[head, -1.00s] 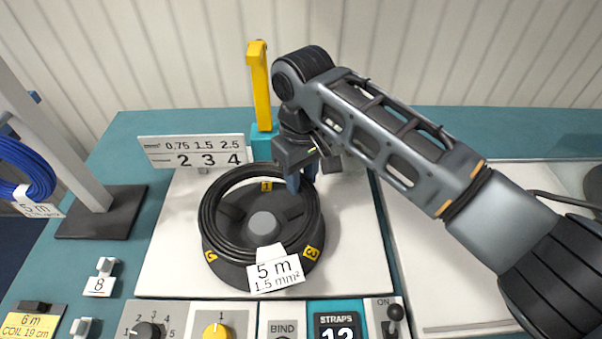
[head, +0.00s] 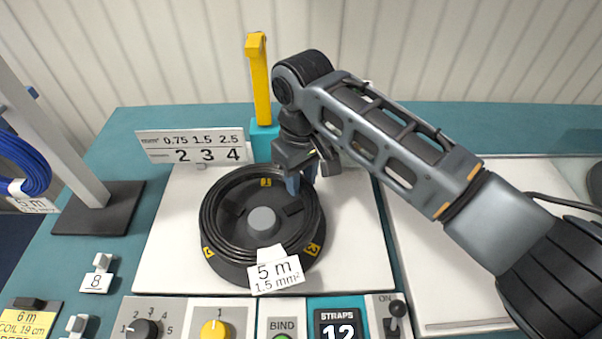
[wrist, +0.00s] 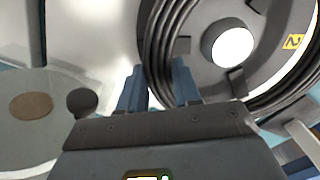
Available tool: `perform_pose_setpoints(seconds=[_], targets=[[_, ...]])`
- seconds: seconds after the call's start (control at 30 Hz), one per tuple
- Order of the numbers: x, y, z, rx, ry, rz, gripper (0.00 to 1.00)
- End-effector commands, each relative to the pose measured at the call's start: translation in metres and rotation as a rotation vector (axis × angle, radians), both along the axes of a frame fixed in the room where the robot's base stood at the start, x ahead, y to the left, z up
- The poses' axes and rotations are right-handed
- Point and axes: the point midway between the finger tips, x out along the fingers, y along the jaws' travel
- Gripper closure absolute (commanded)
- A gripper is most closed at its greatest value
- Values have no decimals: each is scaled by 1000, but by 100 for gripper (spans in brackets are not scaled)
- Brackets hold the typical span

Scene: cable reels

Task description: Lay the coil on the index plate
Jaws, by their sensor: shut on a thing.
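The black cable coil (head: 209,208) lies around the grey hub (head: 262,220) of the dark round index plate (head: 222,262), looking about level and roughly centred. A white tag (head: 276,277) reading "5 m 1.5 mm²" hangs at its front. My gripper (head: 300,184) is at the coil's back right side, blue fingers pointing down, shut on the coil. In the wrist view, the fingers (wrist: 158,88) straddle the coil's strands (wrist: 160,40). Whether the coil's underside touches the plate everywhere is hidden.
A yellow post (head: 260,85) stands behind the plate, beside a white sign (head: 195,148) with numbers. A control row with knobs, a BIND button (head: 282,336) and a STRAPS display (head: 338,329) runs along the front. A blue coil (head: 30,165) hangs at left.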

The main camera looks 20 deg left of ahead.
Motion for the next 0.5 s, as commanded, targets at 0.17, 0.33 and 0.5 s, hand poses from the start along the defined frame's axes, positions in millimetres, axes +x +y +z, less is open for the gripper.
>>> perform_pose_setpoints(seconds=[0.17, 0.33, 0.5], targets=[[0, 0, 0, 1, 0, 0, 100], [0, 0, -1, 1, 0, 0, 100], [0, 0, -8, 0, 1, -1, 100]])
